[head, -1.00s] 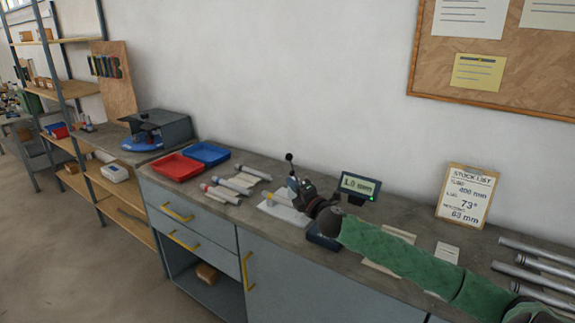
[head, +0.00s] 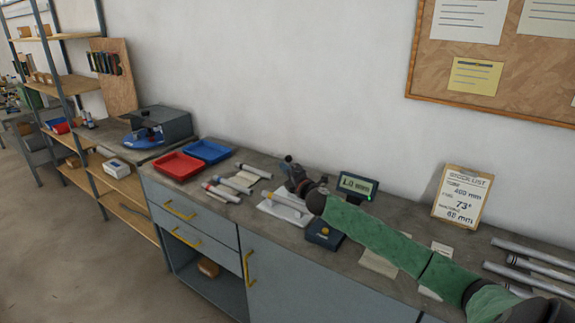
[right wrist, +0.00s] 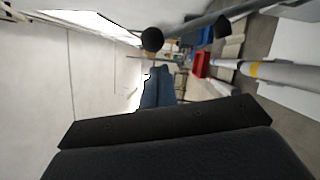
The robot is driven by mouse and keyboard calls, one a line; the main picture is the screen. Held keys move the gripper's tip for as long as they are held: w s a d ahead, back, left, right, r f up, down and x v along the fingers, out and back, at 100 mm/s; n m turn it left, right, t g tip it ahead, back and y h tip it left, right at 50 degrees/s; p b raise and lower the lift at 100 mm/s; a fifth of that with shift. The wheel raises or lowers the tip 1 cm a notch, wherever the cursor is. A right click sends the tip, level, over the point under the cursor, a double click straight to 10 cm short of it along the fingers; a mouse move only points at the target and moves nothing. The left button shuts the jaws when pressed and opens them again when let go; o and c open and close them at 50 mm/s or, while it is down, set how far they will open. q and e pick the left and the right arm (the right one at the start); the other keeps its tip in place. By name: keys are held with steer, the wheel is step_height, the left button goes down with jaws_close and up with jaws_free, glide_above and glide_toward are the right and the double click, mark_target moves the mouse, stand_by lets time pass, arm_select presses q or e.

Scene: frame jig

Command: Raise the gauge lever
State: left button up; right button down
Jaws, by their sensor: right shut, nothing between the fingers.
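The gauge stands on the bench with a pale base plate (head: 280,213) and a tube (head: 290,203) lying across it. Its small display (head: 358,185) stands just to the right and reads about 1.0 mm. My right gripper (head: 292,169) is shut and empty, above the base plate at the gauge. The lever is largely hidden behind the gripper in the head view. In the right wrist view a grey rod with a black ball (right wrist: 152,40) crosses above the dark finger (right wrist: 165,130); contact cannot be told. My left gripper is not in view.
A dark blue block with a yellow knob (head: 325,232) sits at the bench front. Red (head: 178,166) and blue (head: 207,151) trays and several loose tubes lie left.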

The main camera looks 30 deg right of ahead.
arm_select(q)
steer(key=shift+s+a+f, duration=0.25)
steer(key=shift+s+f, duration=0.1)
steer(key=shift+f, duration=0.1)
arm_select(e)
steer(key=shift+w+d+r, duration=0.15)
steer(key=shift+d, duration=0.3)
